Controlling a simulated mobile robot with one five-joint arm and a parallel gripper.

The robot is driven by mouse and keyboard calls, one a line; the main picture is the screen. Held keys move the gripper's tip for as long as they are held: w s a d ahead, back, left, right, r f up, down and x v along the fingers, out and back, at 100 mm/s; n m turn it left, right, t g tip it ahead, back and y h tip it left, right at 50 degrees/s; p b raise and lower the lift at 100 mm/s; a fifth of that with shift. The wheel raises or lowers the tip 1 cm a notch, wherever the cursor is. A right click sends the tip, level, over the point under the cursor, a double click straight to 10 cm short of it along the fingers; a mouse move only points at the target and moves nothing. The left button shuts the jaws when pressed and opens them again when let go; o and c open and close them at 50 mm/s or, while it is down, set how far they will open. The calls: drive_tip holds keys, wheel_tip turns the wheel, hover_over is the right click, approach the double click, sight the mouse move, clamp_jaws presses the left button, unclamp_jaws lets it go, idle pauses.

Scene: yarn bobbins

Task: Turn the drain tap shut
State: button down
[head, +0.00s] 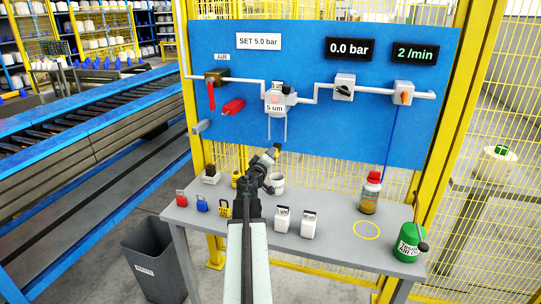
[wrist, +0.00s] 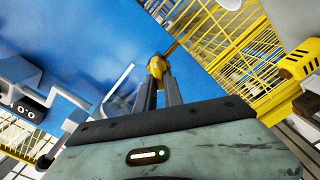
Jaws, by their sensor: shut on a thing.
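My gripper (head: 270,156) is raised in front of the lower part of the blue panel, below the filter unit labelled 5 um (head: 275,103). In the wrist view my gripper's two dark fingers (wrist: 158,88) are close together on a small yellow knob-like piece (wrist: 157,66), which I take to be the drain tap. A thin stem runs from it to the upper right. In the head view my gripper hides the tap, so its turned position cannot be told. Thin pale legs (head: 285,127) hang below the filter.
The blue panel (head: 230,140) carries a red-handled air valve (head: 211,95), a dark-knobbed unit (head: 343,88) and an orange-knobbed unit (head: 404,97). The grey table (head: 335,240) below holds padlocks, a mug, white containers, a red-capped bottle (head: 371,193) and a green oil can (head: 410,243).

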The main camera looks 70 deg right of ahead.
drive_tip(key=shift+f+n+b, duration=0.15)
drive_tip(key=shift+n, duration=1.6)
drive_tip(key=shift+f+n+b, duration=0.15)
drive_tip(key=shift+n, duration=1.6)
drive_tip(key=shift+w, duration=0.1)
drive_tip(key=c, duration=1.5)
unclamp_jaws()
drive_tip(key=shift+o, duration=0.2)
